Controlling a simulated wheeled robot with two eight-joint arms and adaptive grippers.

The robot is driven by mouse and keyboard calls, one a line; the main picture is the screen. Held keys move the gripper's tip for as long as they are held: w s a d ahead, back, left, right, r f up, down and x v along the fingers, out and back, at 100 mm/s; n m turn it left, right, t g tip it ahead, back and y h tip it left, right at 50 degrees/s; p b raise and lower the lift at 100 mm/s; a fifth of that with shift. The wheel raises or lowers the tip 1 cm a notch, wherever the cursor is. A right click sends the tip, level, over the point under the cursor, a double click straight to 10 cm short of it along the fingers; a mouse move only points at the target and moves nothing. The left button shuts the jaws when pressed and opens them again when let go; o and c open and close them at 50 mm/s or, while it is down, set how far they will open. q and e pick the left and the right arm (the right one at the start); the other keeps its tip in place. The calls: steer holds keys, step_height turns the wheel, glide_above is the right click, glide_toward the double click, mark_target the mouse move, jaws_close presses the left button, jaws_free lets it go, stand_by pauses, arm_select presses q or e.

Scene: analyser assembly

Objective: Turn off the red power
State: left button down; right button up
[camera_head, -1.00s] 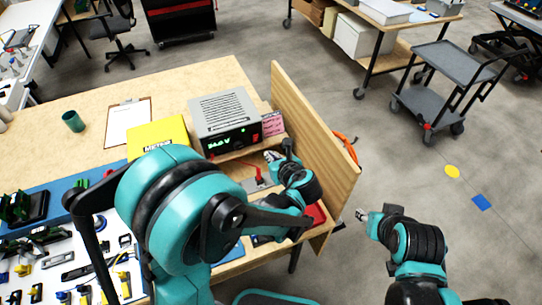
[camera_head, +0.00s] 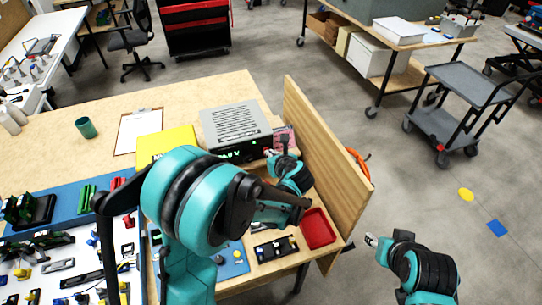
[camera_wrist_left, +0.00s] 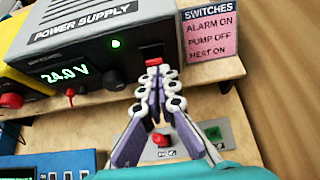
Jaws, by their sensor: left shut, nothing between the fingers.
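The grey power supply (camera_wrist_left: 95,35) stands on the wooden bench; it also shows in the head view (camera_head: 236,125). Its display reads 24.0 V and a green light (camera_wrist_left: 116,43) is lit. A red power switch (camera_wrist_left: 153,65) sits on the right of its front, partly covered by my fingertips. My left gripper (camera_wrist_left: 155,78) is shut and empty, its tips right at the switch's lower edge; I cannot tell whether they touch. In the head view the left gripper (camera_head: 271,153) is in front of the supply. My right gripper (camera_head: 371,241) is small and away from the bench, over the floor.
A pink switches label (camera_wrist_left: 210,35) is beside the supply. A panel with a red knob (camera_wrist_left: 162,139) lies below the fingers. A wooden wall (camera_head: 325,155) closes the bench's right side. A yellow meter (camera_head: 167,143) and a red tray (camera_head: 318,229) are nearby.

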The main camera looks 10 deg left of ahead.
arm_select(q)
steer(key=shift+w+a+r+g+h+p, duration=0.3)
steer(key=shift+g+p, duration=0.2)
steer(key=shift+p, duration=0.25)
steer(key=shift+d, duration=0.1)
steer(key=shift+r+p, duration=0.55)
steer(key=shift+r, duration=0.2)
